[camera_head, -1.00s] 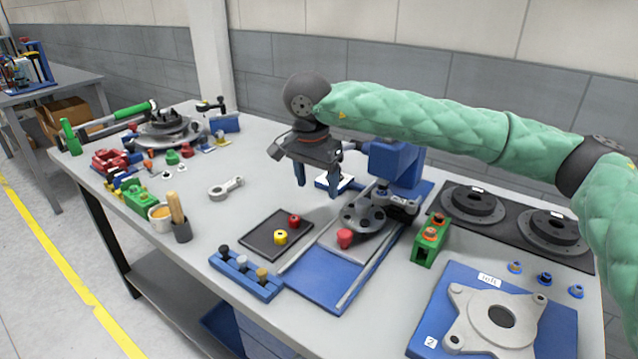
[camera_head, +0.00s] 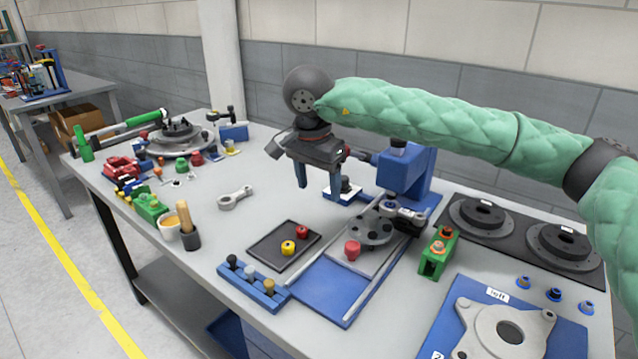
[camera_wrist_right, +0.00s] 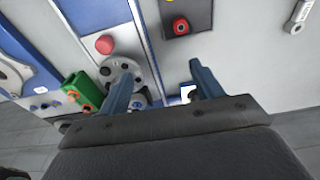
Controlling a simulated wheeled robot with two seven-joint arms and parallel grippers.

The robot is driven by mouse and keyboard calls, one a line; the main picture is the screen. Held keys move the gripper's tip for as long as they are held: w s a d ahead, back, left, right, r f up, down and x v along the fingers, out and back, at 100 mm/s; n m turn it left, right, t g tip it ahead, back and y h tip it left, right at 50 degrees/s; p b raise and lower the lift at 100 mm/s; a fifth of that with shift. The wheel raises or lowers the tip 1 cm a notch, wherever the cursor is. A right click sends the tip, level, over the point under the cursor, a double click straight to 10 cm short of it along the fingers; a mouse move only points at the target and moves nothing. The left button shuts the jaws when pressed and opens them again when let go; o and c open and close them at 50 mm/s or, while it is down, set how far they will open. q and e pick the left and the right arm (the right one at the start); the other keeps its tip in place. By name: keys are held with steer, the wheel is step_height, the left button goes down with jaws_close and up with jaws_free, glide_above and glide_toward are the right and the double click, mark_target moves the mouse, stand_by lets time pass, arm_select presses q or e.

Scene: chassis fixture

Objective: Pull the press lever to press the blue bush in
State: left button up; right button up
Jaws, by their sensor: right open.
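The blue press (camera_head: 405,172) stands at the back of the bench, with a blue base and rails running forward. A dark rod (camera_head: 360,154) shows at the press's left side near my gripper; I cannot tell if it is the lever. A round grey holed plate (camera_head: 371,231) and a red knob (camera_head: 352,250) sit on the slide; both also show in the wrist view. My right gripper (camera_head: 317,183) is open and empty, pointing down left of the press. In the wrist view its fingers (camera_wrist_right: 160,72) are spread. No blue bush is discernible in the press. My left gripper is out of view.
Several blue bushes (camera_head: 555,294) lie at the right by the blue fixture plate (camera_head: 455,318). A green block (camera_head: 438,252) stands right of the slide. A dark tray (camera_head: 270,252) with red and yellow parts lies left of it. Bare bench lies around the wrench (camera_head: 235,198).

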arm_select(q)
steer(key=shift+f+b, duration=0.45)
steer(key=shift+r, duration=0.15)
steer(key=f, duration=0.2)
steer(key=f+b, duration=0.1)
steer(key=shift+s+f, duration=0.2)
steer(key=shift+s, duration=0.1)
arm_select(e)
step_height(320, 180, up, 8)
steer(key=shift+s+a+f, duration=0.15)
steer(key=shift+s+a, duration=0.15)
steer(key=shift+s, duration=0.05)
